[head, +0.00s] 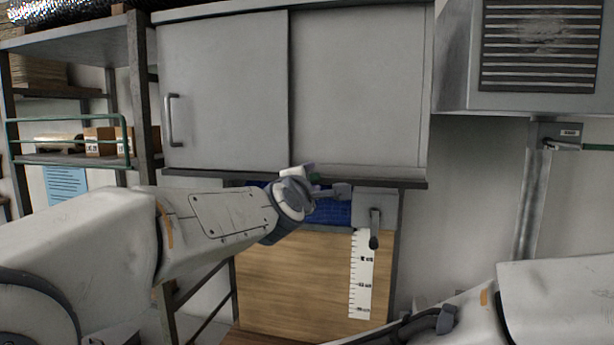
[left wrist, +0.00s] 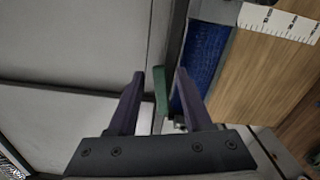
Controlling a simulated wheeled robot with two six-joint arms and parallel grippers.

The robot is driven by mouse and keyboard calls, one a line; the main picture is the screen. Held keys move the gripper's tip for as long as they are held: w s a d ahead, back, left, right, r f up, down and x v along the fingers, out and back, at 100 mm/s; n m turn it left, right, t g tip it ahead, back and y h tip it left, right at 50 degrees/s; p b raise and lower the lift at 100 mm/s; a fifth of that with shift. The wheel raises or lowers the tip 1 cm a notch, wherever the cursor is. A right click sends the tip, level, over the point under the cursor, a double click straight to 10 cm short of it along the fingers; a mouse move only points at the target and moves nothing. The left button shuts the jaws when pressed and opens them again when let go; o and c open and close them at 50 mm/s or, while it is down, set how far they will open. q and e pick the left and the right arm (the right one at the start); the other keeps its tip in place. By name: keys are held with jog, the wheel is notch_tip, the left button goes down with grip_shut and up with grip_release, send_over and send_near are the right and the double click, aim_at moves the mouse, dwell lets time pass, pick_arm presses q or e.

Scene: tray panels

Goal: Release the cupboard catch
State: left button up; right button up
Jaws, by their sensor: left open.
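The grey cupboard (head: 222,92) has two flat sliding doors and fills the upper middle of the head view. A small green tab (left wrist: 160,90), which may be the catch, stands at the cupboard's lower edge in the left wrist view. My left gripper (head: 318,182) is just below the cupboard's bottom edge in the head view. In the left wrist view its two purple fingers (left wrist: 160,74) are open, with the green tab between them and a gap visible on both sides. In the head view the gripper hides most of the tab.
A grey box with a dark lever (head: 375,222) hangs right of my left gripper, above a white ruler strip (head: 361,275) on a wooden panel (head: 290,280). A blue item (head: 337,212) is behind the gripper. An open shelf rack (head: 139,90) stands left.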

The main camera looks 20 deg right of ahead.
pick_arm(q)
grip_shut()
jog(key=shift+f+m+b, duration=0.15)
jog(key=shift+f+m, duration=0.15)
jog(key=shift+m, duration=0.4)
jog(key=shift+f+m+b, duration=0.15)
jog(key=shift+f+m, duration=0.15)
jog(key=shift+m, duration=0.4)
grip_release()
jog(key=shift+s, duration=0.1)
jog(key=b+v, duration=0.3)
jog(key=v, duration=0.7)
jog(key=shift+s+a+b, duration=0.2)
jog(key=shift+b, duration=0.15)
